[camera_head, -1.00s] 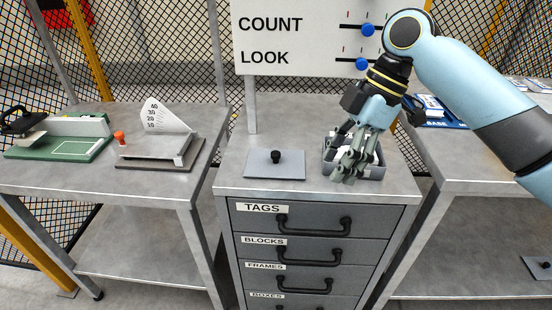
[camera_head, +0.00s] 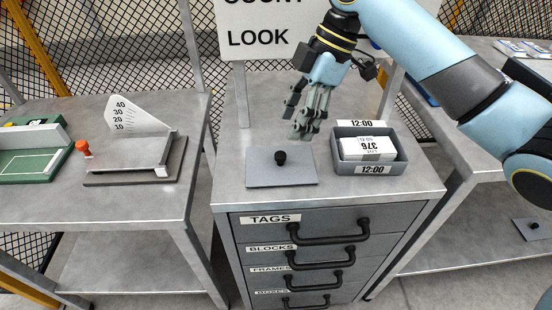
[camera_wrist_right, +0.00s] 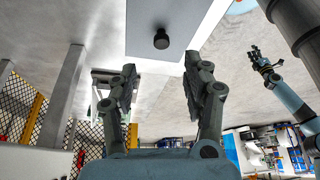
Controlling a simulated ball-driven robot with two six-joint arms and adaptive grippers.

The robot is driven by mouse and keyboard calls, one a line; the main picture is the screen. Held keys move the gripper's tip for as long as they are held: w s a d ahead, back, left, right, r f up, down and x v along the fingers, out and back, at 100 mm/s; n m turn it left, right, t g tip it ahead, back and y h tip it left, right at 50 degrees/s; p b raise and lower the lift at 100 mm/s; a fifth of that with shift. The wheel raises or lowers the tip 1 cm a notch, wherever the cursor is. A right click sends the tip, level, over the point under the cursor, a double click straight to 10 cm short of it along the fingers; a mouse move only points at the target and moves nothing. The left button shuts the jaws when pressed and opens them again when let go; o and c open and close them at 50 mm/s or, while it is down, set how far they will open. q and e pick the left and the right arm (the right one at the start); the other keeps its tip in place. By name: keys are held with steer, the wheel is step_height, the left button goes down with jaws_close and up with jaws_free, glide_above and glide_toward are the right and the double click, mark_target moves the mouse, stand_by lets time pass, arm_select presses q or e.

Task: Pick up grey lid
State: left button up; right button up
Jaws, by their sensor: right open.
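The grey lid (camera_head: 262,172) is a flat plate with a black knob (camera_head: 280,158). It lies flat on top of the drawer cabinet, left of the grey box. My right gripper (camera_head: 302,132) is open and empty, above and just behind the lid's right part, apart from the knob. In the right wrist view the lid (camera_wrist_right: 185,22) with its knob (camera_wrist_right: 161,39) shows ahead of and between the open fingers of my right gripper (camera_wrist_right: 160,80). My left gripper is not in the head view; whether the arm at the wrist view's right edge is mine I cannot tell.
The grey box (camera_head: 370,150), labelled 12:00, holds white tags right of the lid. The cabinet (camera_head: 310,228) has several black-handled drawers. A sign (camera_head: 262,38) rises behind the cabinet.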

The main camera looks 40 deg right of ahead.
mark_target(280, 155)
steer(key=shift+x, duration=1.1)
steer(key=shift+w+a+f, duration=0.1)
steer(key=shift+a+f, duration=0.05)
steer(key=shift+f, duration=0.2)
steer(key=x, duration=0.3)
steer(key=shift+s+a+f, duration=0.1)
steer(key=shift+s+f, duration=0.1)
steer(key=shift+f, duration=0.15)
steer(key=shift+w+a+f, duration=0.1)
steer(key=shift+a+f, duration=0.05)
steer(key=shift+f, duration=0.35)
steer(key=c, duration=0.4)
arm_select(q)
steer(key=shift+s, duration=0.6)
arm_select(e)
jaws_close()
